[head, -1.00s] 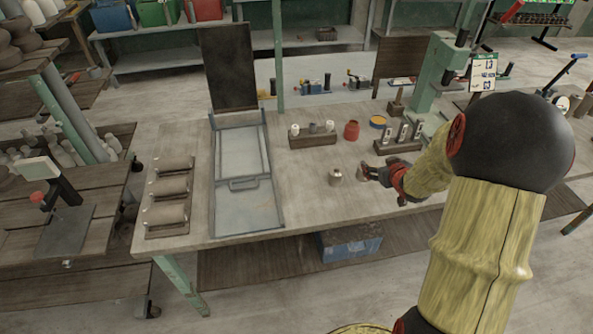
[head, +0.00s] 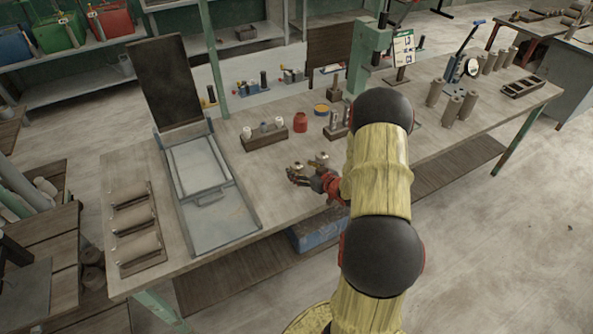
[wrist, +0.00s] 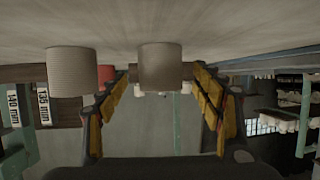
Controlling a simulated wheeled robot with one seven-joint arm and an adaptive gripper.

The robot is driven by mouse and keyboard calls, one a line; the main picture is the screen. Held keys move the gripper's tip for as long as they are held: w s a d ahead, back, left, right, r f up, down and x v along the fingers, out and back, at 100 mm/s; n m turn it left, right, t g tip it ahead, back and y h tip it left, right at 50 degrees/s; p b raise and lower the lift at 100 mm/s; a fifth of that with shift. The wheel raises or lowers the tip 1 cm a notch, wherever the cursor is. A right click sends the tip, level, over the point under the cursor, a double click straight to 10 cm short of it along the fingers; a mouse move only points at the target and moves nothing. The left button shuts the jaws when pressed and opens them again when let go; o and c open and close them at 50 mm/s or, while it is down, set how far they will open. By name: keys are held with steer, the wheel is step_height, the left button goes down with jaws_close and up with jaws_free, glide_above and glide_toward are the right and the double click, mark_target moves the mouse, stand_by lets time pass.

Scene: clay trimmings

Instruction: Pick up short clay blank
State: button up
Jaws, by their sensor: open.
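Two short, upright clay cylinders stand on the bench. In the wrist view, which shows the bench top uppermost, a smooth grey-brown cylinder (wrist: 160,67) sits between my fingers, near their tips. I see no clear contact with either finger. A paler, ribbed cylinder (wrist: 72,72) stands to the left, outside the fingers. They look alike in height, so I cannot tell which is the short clay blank. In the head view my gripper (head: 304,172) is low over the bench, open, with small cylinders at its fingers, partly hidden by it.
Behind my gripper are a wooden holder (head: 264,138) with small pots, a red jar (head: 300,123) and a rack of labelled gauges (head: 336,128). A metal tray (head: 220,226) lies left on the bench (head: 275,200). Bench space between tray and gripper is clear.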

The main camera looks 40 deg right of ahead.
mark_target(297, 167)
steer(key=x, duration=0.3)
steer(key=shift+f, duration=0.15)
steer(key=c, duration=0.3)
steer(key=c, duration=1.1)
steer(key=shift+c, duration=0.2)
